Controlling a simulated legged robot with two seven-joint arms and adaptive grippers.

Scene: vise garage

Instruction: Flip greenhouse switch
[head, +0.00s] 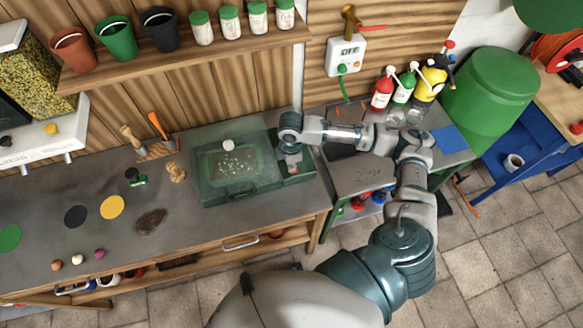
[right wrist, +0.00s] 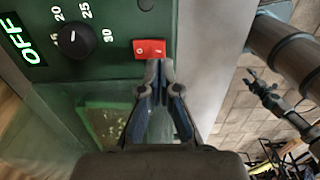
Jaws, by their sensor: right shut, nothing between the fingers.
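My right gripper (head: 291,164) is over the box's right end. In the right wrist view its closed, empty fingertips (right wrist: 158,66) are at the lower edge of the red switch; I cannot tell whether they touch it. My left gripper is not in view.
A shelf (head: 185,57) with pots and white jars with green lids hangs above the workbench (head: 190,228). Hand tools and coloured discs lie left of the greenhouse. Spray bottles (head: 403,86) and a green barrel (head: 492,92) stand to the right. Tiled floor is in front.

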